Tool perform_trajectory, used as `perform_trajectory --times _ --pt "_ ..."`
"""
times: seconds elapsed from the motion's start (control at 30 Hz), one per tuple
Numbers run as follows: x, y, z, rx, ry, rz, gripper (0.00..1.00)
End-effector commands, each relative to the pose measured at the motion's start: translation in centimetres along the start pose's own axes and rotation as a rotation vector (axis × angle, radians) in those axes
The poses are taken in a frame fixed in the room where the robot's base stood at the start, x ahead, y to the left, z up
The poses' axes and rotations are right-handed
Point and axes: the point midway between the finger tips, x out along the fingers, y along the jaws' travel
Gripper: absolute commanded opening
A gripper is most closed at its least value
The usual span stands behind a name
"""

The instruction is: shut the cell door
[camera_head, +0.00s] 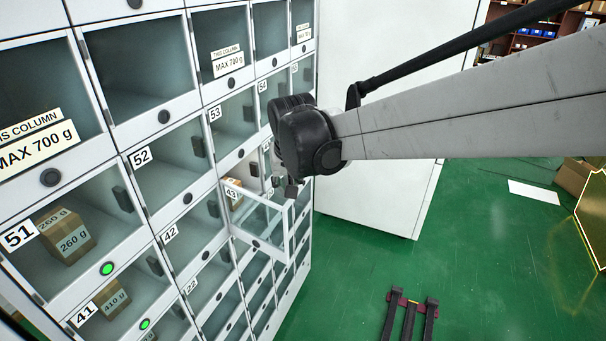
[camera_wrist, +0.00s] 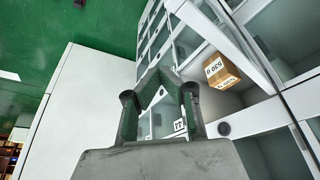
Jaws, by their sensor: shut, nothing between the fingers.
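The open cell door (camera_head: 262,247) has a clear pane in a pale frame. The shut fingers also show in the wrist view (camera_wrist: 158,78). In the wrist view a brown box (camera_wrist: 221,70) with a weight label sits in an open cell to the right of the fingers. My arm hides part of the cabinet behind the gripper.
Rows of clear-fronted cells fill the cabinet; cell 51 (camera_head: 20,236) holds a brown box (camera_head: 65,236), with a green light (camera_head: 107,268) below. A large white cabinet (camera_head: 385,110) stands behind my arm. The green floor (camera_head: 480,260) is mostly clear at right.

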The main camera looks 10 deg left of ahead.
Motion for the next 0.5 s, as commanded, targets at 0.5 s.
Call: perform_trajectory --times 0.5 --pt "-4.8 -0.5 0.3 -0.077 -0.038 -0.004 0.24"
